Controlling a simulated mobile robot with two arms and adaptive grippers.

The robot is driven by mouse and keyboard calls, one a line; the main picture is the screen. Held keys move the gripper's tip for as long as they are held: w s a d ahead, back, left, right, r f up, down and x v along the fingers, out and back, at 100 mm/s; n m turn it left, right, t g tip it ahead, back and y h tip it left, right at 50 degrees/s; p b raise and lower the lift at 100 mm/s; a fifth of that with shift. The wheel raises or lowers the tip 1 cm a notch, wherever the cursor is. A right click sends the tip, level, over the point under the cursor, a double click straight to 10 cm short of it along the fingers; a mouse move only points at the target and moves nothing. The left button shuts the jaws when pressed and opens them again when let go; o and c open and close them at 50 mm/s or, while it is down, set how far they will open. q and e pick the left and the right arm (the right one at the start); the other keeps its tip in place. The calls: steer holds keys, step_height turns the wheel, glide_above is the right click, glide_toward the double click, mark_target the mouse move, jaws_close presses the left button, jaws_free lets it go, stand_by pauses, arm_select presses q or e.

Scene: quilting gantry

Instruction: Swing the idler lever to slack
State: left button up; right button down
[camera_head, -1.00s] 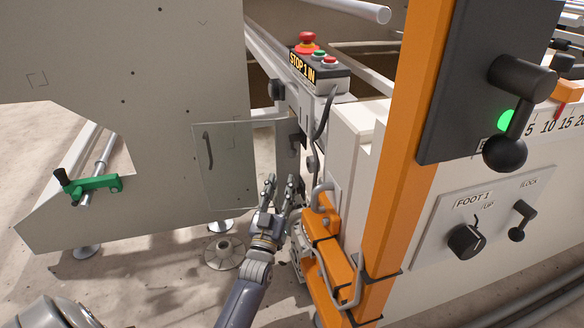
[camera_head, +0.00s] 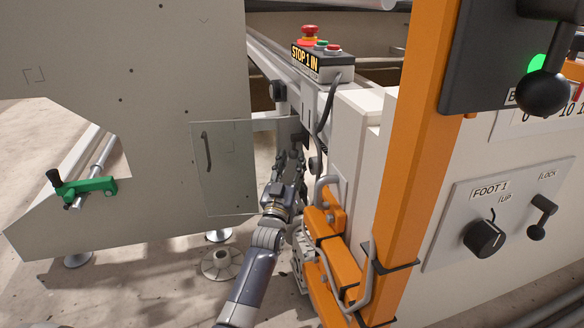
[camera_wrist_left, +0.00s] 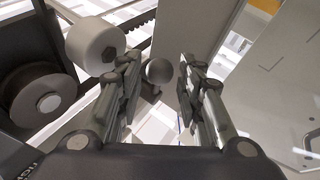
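My left gripper (camera_head: 289,162) reaches into the gap between the grey side plate and the white machine body. In the left wrist view my left gripper (camera_wrist_left: 158,88) is open, with its two fingers apart. A grey ball knob (camera_wrist_left: 159,70) shows between and beyond the fingertips; it looks like the end of the idler lever. Contact cannot be told. A thick grey cylinder (camera_wrist_left: 95,45) is at its upper left, perhaps the lever's hub. In the head view the lever is small and mostly hidden behind the gripper. My right gripper is not in view.
An orange post (camera_head: 405,150) and orange brackets with a grey pipe stand just right of the arm. A stop-button box (camera_head: 322,62) is above. A FOOT 1 panel (camera_head: 500,215) is at right.

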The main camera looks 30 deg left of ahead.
arm_select(q)
steer(key=shift+w+a+r, duration=0.1)
steer(key=shift+w+r, duration=0.05)
steer(key=shift+w, duration=0.15)
steer(key=shift+c, duration=0.5)
steer(key=c, duration=0.7)
